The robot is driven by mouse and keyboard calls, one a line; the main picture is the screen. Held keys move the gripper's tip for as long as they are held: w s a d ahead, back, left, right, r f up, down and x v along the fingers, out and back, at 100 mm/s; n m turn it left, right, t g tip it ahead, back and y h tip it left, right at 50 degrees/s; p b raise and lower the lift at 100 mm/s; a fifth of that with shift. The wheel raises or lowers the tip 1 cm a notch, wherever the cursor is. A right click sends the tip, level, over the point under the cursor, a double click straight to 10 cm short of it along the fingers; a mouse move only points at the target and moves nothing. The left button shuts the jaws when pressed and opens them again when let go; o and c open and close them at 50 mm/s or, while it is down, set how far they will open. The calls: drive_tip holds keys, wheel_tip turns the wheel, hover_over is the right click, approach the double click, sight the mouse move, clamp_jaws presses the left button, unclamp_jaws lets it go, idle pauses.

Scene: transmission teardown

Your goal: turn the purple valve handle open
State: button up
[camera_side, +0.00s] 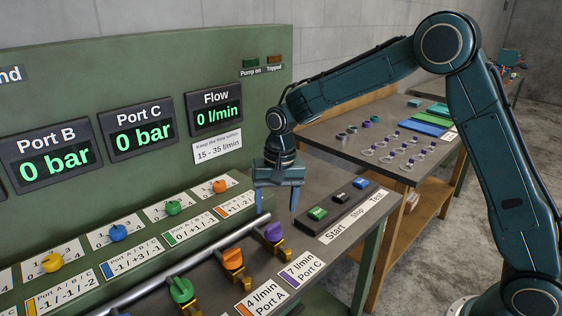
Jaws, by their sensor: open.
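The purple valve handle (273,233) sits on a brass valve body at the right end of the row of valves, beside a label reading "7 l/min Port C" (301,269). My gripper (276,212) points down above the purple handle, its two fingers spread apart. The fingertips appear a little above the handle, one to each side of it in the picture. I cannot tell the exact gap in depth. Nothing shows between the fingers.
An orange valve (233,259) and a green valve (181,290) stand to the left of the purple one. A pipe (190,262) runs behind them. Start, Stop and Test buttons (339,200) lie to the right. The flow display (215,113) reads 0 l/min.

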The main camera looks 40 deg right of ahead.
sight(274, 226)
drive_tip(key=f, duration=0.7)
drive_tip(key=shift+w+a+f, duration=0.1)
drive_tip(key=shift+a, duration=0.15)
drive_tip(key=c, duration=1)
